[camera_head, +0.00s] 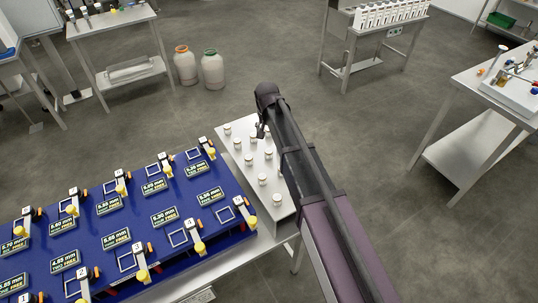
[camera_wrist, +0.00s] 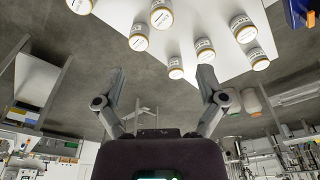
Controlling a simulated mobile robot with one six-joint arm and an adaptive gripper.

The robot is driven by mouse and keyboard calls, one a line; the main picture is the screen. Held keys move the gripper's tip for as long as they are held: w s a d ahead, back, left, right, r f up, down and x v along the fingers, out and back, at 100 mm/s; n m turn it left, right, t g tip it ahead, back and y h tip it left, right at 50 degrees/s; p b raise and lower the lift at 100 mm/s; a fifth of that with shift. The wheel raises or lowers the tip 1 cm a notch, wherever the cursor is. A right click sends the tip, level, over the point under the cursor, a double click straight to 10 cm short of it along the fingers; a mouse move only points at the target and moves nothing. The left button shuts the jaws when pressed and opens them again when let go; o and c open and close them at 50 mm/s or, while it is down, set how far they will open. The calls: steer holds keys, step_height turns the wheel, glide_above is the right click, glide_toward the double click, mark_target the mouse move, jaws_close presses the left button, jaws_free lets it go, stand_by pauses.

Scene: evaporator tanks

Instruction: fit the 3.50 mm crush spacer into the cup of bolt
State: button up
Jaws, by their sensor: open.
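My gripper (camera_head: 262,130) hangs over the white plate (camera_head: 234,143) with its small pale jars. In the wrist view my gripper (camera_wrist: 161,72) has its two fingers spread wide with nothing between them. Several white jars with orange-brown rims, such as one jar (camera_wrist: 204,50), stand beyond the fingers. Their labels are too small to read, so I cannot tell which is for bolt. A blue board (camera_head: 130,222) beside the plate carries several size signs in mm, each near a white square frame and a yellow-tipped clamp. I cannot pick out the 3.50 mm crush spacer with certainty.
The jar plate adjoins the blue board on the same table. A bench with a row of white items (camera_head: 390,14) stands at the back, and a metal table (camera_head: 490,95) at right. Two capped containers (camera_head: 212,70) stand on the floor. Open floor lies between.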

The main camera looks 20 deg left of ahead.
mark_target(269, 151)
steer(key=shift+w+f+b, duration=0.2)
steer(key=shift+f+b, duration=1.1)
steer(key=shift+f, duration=0.1)
steer(key=shift+w+f+b, duration=0.25)
steer(key=shift+f+b, duration=1.1)
steer(key=shift+w+f+b, duration=0.2)
steer(key=shift+f+b, duration=1.1)
steer(key=shift+f, duration=0.1)
steer(key=shift+a, duration=0.1)
step_height(269, 151, down, 3)
steer(key=b, duration=0.3)
steer(key=shift+a+f, duration=0.15)
steer(key=shift+f, duration=0.05)
steer(key=shift+w+f+b, duration=0.15)
steer(key=shift+f+b, duration=0.75)
steer(key=shift+b, duration=0.2)
jaws_close()
